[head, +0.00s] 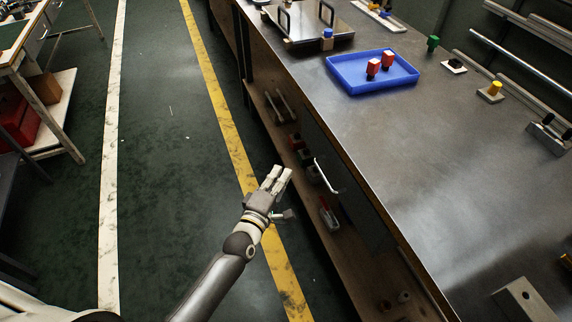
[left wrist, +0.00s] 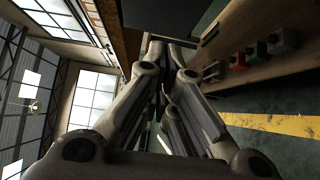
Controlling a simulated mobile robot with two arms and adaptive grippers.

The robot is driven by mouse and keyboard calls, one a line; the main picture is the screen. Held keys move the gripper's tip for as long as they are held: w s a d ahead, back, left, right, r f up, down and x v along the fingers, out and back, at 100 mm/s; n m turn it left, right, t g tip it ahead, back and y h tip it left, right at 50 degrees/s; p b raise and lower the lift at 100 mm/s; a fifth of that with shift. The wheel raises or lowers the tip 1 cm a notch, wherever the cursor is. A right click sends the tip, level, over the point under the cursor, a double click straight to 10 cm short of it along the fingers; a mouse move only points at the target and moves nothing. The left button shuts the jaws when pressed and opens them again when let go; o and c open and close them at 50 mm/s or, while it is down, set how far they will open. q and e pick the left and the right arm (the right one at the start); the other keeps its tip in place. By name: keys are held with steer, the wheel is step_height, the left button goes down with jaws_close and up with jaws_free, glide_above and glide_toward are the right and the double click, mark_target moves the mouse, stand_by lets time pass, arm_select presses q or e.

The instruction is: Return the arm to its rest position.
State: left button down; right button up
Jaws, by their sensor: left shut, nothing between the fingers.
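My left gripper (head: 276,179) is in the middle of the head view, over the floor beside the long workbench (head: 440,165). Its arm comes in from the bottom left. The fingers are together with nothing between them, and they point toward the open shelf under the bench. In the left wrist view the gripper's fingers (left wrist: 160,70) fill the middle, close together. My right gripper is not in either view.
A blue tray (head: 350,85) with two red blocks (head: 380,63) stands on the bench. A yellow knob block (head: 493,90) and a green piece (head: 433,43) are further right. The lower shelf (head: 285,125) holds several items. The floor between yellow and white lines is clear.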

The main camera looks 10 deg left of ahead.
arm_select(q)
steer(key=s+a+f+m+g+y+p, duration=0.15)
steer(key=s+f+m+g, duration=0.35)
steer(key=s+f, duration=0.75)
steer(key=s+a+f+m+g+p, duration=0.1)
steer(key=s+a+f+m+g, duration=0.45)
steer(key=f, duration=1.15)
steer(key=s+a+f+m+g, duration=0.1)
steer(key=s+f+m+g, duration=0.1)
steer(key=s, duration=0.8)
steer(key=s+a+f+m+g+y+p, duration=0.1)
steer(key=s+f, duration=0.4)
steer(key=s, duration=0.5)
steer(key=s+a+f+m+g+y+p, duration=0.1)
steer(key=s+f+m+g, duration=0.2)
steer(key=s, duration=0.6)
steer(key=shift+s+f+m, duration=0.4)
steer(key=shift+m, duration=0.45)
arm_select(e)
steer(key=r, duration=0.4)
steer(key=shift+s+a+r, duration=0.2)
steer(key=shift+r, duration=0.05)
arm_select(q)
steer(key=shift+a, duration=0.1)
